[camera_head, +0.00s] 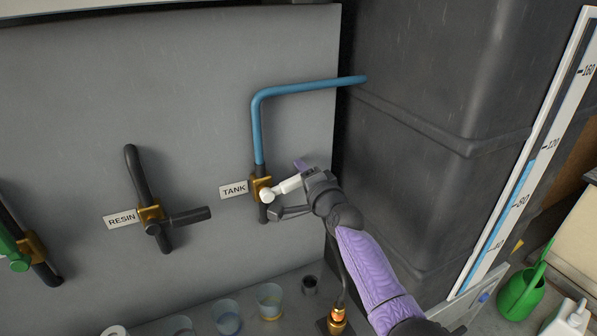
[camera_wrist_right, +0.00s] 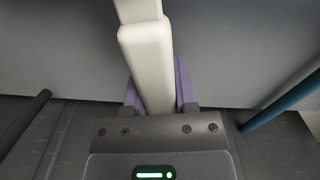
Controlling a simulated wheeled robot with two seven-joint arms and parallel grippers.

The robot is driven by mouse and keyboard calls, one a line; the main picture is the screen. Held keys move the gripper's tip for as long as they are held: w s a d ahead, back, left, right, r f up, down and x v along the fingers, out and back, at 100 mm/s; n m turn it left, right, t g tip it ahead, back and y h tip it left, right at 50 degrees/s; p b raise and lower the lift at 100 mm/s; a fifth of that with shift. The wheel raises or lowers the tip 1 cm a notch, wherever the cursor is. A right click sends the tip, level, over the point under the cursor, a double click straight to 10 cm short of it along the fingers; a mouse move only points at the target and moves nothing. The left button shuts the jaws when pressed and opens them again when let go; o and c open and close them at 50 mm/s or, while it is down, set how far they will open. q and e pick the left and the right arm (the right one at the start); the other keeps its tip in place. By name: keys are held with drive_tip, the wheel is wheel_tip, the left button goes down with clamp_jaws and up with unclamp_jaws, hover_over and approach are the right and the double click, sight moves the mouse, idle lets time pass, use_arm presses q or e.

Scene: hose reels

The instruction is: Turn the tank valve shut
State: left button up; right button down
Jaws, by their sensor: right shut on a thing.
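The tank valve (camera_head: 262,189) is a brass body on the lower end of a blue pipe, beside a TANK label (camera_head: 233,189). Its white lever (camera_head: 284,187) points right and slightly up, roughly crosswise to the upright pipe. My right gripper (camera_head: 297,187) is shut on the lever's outer part, which it partly hides. In the right wrist view the pale lever (camera_wrist_right: 148,62) runs between the purple fingers of the gripper (camera_wrist_right: 158,92). My left gripper is not in view.
The resin valve (camera_head: 151,214) has a dark lever pointing right. A green-handled valve (camera_head: 14,254) is at the far left. A dark tank (camera_head: 430,90) stands right of the grey panel. Cups (camera_head: 268,300) stand below; a green watering can (camera_head: 522,292) is at lower right.

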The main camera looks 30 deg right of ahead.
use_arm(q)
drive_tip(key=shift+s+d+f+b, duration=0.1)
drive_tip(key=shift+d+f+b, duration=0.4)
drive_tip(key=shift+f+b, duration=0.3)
use_arm(e)
drive_tip(key=shift+d+f+m, duration=0.1)
drive_tip(key=shift+f+m, duration=1.05)
drive_tip(key=shift+m, duration=0.15)
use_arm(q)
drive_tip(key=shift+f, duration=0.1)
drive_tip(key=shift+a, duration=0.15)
use_arm(e)
drive_tip(key=shift+f, duration=0.1)
drive_tip(key=shift+c, duration=2)
unclamp_jaws()
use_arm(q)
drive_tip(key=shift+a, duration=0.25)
